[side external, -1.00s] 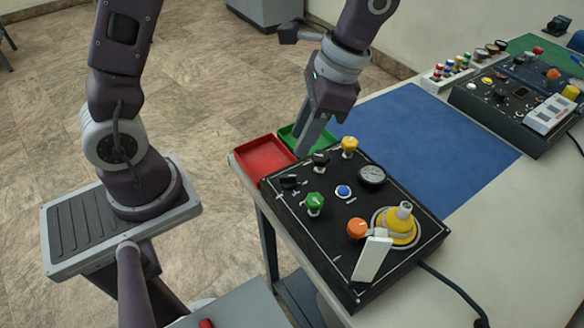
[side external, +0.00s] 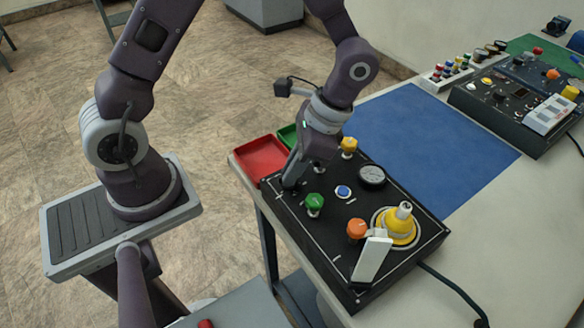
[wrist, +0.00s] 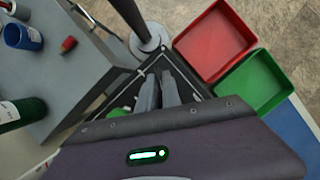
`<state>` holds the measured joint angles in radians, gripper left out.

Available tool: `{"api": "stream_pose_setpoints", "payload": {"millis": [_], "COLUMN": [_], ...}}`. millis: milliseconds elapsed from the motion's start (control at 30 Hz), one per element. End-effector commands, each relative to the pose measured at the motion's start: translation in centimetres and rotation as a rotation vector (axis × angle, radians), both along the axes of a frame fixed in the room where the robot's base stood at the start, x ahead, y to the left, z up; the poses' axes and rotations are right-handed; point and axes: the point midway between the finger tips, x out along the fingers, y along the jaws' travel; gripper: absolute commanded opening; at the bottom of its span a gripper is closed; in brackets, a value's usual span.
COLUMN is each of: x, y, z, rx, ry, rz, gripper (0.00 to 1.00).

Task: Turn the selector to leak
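The black control panel (side external: 330,240) lies on the table's near left part. My gripper (side external: 290,183) points down at the panel's left corner, where a black selector knob showed earlier. The fingers now cover that knob in the side view. In the wrist view, my gripper's two grey fingers (wrist: 160,82) stand side by side with a narrow dark gap between them. I cannot tell whether they touch or hold the knob. The knob's pointer and the labels around it are hidden or too small to read.
A green knob (side external: 314,202), a blue button (side external: 343,191), a yellow knob (side external: 349,146) and an orange knob (side external: 357,228) stand close by on the panel. A red tray (side external: 262,157) and a green tray (wrist: 254,82) border it. The blue mat (side external: 430,135) is clear.

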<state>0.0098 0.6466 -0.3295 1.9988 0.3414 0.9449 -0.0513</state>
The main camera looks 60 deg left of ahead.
Motion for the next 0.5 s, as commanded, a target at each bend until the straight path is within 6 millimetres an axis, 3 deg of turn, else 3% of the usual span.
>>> {"api": "stream_pose_setpoints", "payload": {"millis": [500], "x": [-0.03], "y": [-0.09], "z": [0.05], "rx": [0.001], "ry": [0.000], "rz": [-0.072], "gripper": [0.00]}}
